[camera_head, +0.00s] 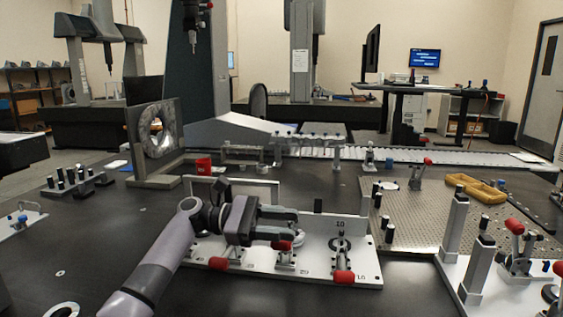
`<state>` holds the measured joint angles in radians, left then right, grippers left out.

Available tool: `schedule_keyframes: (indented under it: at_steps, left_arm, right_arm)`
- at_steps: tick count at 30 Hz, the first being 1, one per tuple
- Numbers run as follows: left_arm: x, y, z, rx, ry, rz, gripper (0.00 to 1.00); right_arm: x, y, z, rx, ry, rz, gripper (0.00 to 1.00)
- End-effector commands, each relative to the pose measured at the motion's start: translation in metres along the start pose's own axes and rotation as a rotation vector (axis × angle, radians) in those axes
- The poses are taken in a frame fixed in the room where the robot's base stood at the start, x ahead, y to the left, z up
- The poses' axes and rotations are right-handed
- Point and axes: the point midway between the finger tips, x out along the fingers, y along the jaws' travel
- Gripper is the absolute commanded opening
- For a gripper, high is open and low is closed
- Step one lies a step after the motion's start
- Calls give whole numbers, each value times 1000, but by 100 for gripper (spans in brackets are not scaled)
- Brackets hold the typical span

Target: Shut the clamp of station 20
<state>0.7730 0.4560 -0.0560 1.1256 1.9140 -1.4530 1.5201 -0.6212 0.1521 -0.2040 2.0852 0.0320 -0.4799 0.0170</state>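A white fixture plate (310,262) lies on the dark table with several red-handled clamps along its front edge. One clamp handle (218,263) is at the left, one (282,246) in the middle and one (343,277) at the right. The small labels are too unclear to tell for sure which clamp is station 20. My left gripper (296,224) is over the plate, pointing right, its two fingers apart with nothing seen between them. The middle red handle shows just below the lower finger; I cannot tell if they touch. My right gripper is not in view.
A perforated plate (430,228) with yellow trays (476,188) lies to the right. A white fixture with posts and red-handled clamps (514,226) stands at the front right.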

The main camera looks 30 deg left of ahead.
Motion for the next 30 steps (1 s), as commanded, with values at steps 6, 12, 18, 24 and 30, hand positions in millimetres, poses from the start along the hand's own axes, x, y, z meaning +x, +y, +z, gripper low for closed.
schedule_keyframes:
  at_steps: [6, 12, 18, 24, 30]
  left_arm:
    - [0, 23, 56, 5, 0, 1, 40]
    - [0, 41, 99, 4, 1, 1, 40]
    - [0, 54, 128, 1, 0, 1, 40]
    - [0, 58, 138, -1, 1, 0, 40]
    - [0, 58, 138, -1, 1, 0, 40]
  right_arm:
    - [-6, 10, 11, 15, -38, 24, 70]
    - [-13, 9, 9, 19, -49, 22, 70]
    - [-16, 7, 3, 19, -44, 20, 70]
    - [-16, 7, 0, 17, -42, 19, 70]
    - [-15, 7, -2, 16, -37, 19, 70]
